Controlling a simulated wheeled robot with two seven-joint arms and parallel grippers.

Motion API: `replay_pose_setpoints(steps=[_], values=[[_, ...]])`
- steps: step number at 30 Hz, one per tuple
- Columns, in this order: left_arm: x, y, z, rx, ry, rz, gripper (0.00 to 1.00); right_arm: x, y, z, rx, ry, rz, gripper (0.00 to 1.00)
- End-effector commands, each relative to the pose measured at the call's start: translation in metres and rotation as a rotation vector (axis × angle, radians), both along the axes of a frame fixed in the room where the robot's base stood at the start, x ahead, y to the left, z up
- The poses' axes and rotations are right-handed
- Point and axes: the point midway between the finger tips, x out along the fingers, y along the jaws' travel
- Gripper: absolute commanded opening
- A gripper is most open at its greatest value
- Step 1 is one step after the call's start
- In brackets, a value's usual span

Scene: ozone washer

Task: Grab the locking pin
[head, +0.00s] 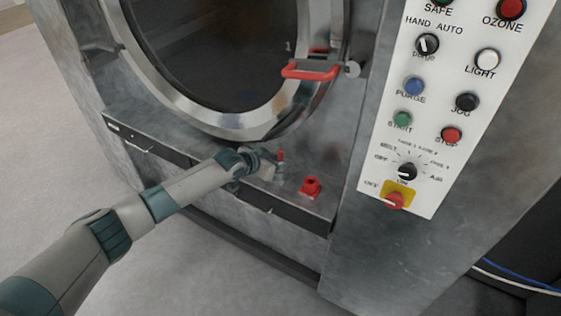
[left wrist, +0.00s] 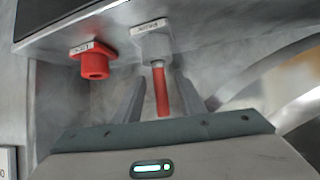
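The locking pin is a thin red rod (left wrist: 161,92) standing in a grey holder (left wrist: 153,42) in the left wrist view. In the head view the pin's red top (head: 281,155) shows just past my gripper, over the washer's front ledge. My left gripper (head: 268,162) is at the pin. In the left wrist view its two fingers are apart, one on each side of the pin, with visible gaps. The fingers do not appear to touch the pin. My right gripper is not in view.
A red holder (head: 311,187) stands beside the grey one on the ledge (head: 150,137); it also shows in the left wrist view (left wrist: 94,63). The round door with its red handle (head: 310,70) is above. A control panel (head: 433,130) is at the right.

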Motion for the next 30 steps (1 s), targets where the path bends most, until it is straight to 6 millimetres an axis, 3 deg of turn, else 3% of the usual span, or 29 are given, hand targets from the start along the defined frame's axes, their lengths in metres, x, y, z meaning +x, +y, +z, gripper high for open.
replay_pose_setpoints(steps=[19,24,30], values=[[0.0043,-0.0032,-0.0038,0.000,-0.001,0.001,0.37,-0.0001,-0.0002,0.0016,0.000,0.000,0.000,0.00],[0.0041,-0.0031,-0.0038,0.000,-0.001,0.001,0.00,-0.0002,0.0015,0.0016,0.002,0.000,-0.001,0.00],[0.0044,-0.0032,-0.0033,0.000,-0.001,0.001,0.00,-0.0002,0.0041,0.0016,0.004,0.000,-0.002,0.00]])
